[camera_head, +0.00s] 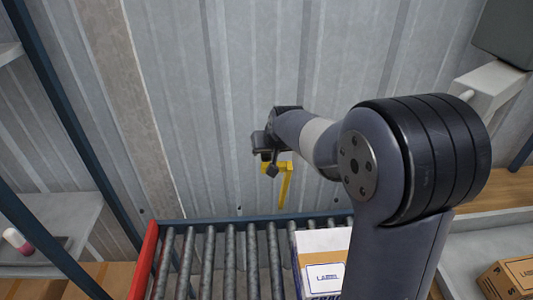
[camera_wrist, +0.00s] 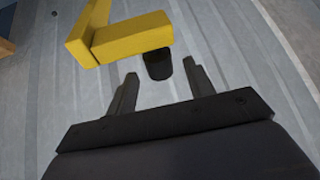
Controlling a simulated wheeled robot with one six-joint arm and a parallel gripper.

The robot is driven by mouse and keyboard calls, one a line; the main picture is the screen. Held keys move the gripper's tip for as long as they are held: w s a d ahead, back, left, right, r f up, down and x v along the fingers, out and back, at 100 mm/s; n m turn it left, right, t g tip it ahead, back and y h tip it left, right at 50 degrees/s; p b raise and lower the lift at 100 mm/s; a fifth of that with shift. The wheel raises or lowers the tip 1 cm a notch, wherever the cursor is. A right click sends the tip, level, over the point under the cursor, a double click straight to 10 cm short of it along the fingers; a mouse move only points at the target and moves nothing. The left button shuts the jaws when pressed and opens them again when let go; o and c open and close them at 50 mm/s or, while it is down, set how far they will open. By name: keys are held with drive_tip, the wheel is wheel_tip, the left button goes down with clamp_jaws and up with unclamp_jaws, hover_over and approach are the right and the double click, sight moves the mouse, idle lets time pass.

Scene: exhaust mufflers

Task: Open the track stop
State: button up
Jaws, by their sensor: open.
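A yellow angled bar (camera_head: 286,188) stands by the corrugated wall, above the far edge of the roller track. I take it to be the track stop's lever. In the wrist view the yellow bar (camera_wrist: 128,38) is large and close, with a short black cylinder (camera_wrist: 158,64) at its end. My gripper (camera_head: 270,165) is at the yellow bar's upper end in the head view. In the wrist view my gripper (camera_wrist: 160,82) is open, its two fingers apart, with the black cylinder just beyond and between the tips. I cannot tell whether they touch it.
The roller track (camera_head: 230,262) has a blue far rail and a red end bar (camera_head: 146,258) at left. A white-topped carton (camera_head: 318,258) sits on the rollers, partly behind my arm. Grey shelves stand left and right, with another carton (camera_head: 508,277) at lower right.

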drive_tip(key=b+v, duration=0.1)
drive_tip(key=v, duration=0.6)
drive_tip(key=shift+s+r, duration=0.15)
drive_tip(key=shift+r, duration=0.05)
drive_tip(key=shift+f, duration=0.1)
drive_tip(key=p+x, duration=0.2)
drive_tip(key=x, duration=0.8)
drive_tip(key=shift+w+f, duration=0.25)
drive_tip(key=shift+s+a+r, duration=0.1)
drive_tip(key=shift+s, duration=0.05)
